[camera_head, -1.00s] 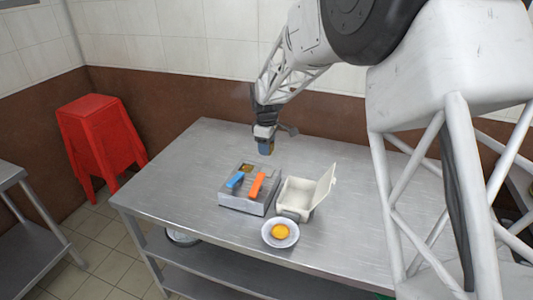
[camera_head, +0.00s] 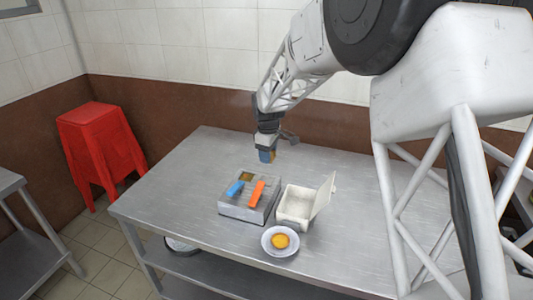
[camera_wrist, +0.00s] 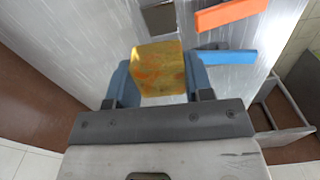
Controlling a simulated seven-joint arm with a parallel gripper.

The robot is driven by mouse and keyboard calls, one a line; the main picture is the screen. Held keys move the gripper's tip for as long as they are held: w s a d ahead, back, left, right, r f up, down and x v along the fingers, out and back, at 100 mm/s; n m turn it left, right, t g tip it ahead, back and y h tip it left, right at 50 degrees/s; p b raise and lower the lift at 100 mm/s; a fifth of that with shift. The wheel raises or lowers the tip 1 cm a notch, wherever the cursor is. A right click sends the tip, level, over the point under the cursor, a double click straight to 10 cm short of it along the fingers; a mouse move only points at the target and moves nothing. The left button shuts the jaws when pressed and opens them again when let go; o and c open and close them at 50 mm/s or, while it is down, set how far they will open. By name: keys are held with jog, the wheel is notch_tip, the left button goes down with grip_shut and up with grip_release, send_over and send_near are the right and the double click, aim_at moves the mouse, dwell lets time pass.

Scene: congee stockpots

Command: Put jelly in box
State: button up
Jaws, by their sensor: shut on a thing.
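In the wrist view my gripper (camera_wrist: 158,82) is shut on a yellow-orange block, the jelly (camera_wrist: 158,66), with a blue finger on each side. In the head view my gripper (camera_head: 267,155) holds it above the table, behind the grey tray and the box; the jelly is mostly hidden there. The white box (camera_head: 294,208) stands on the table with its lid (camera_head: 324,195) open on the right side. I cannot make out anything inside the box.
A grey tray (camera_head: 243,213) with a blue piece (camera_head: 234,188) and an orange piece (camera_head: 256,193) stands left of the box. A white bowl (camera_head: 271,250) with a yellow-orange item (camera_head: 280,241) is in front. The table (camera_head: 165,190) is clear at left. Red stools (camera_head: 98,150) stand on the floor.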

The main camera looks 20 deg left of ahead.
jog(key=shift+s+d+m, duration=0.1)
jog(key=shift+d+m, duration=0.55)
jog(key=shift+m, duration=0.15)
jog(key=s+d+f+m, duration=0.1)
jog(key=s+d+m, duration=0.1)
jog(key=d+m, duration=0.9)
jog(key=shift+s+d+f+m, duration=0.2)
jog(key=shift+d+m, duration=0.15)
jog(key=shift+m, duration=1.95)
jog(key=shift+f, duration=0.15)
jog(key=shift+f, duration=6)
jog(key=shift+f, duration=0.25)
